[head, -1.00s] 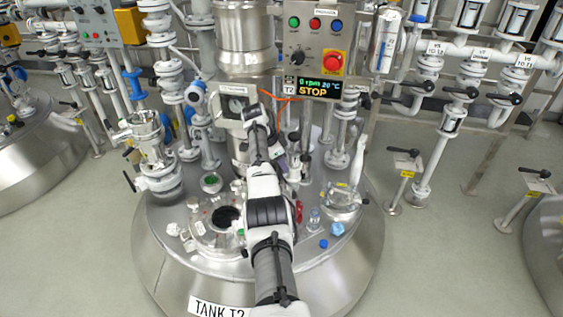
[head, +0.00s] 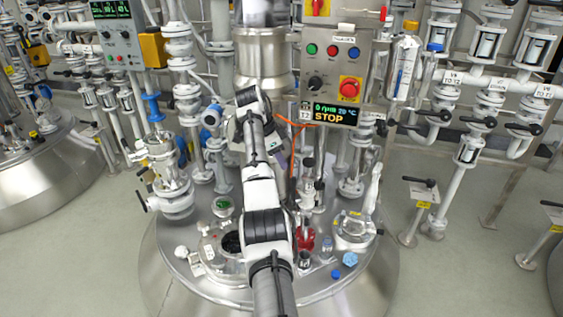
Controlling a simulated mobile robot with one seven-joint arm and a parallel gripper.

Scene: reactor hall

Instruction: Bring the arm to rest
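My arm reaches up from the bottom edge of the head view, over the lid of the tank (head: 170,265). Its white and dark links run to a bent wrist in front of the steel column and to the left of the control panel (head: 335,75). My gripper is at the far end of the arm, mostly hidden by the wrist and links. I cannot make out its fingers or whether it holds anything.
The panel display (head: 335,113) reads STOP. Valves and sight glasses (head: 355,228) crowd the lid. A red part (head: 305,240) and a blue cap (head: 350,259) are right of the arm. Pipework (head: 470,80) fills the back; open floor (head: 440,285) lies at right.

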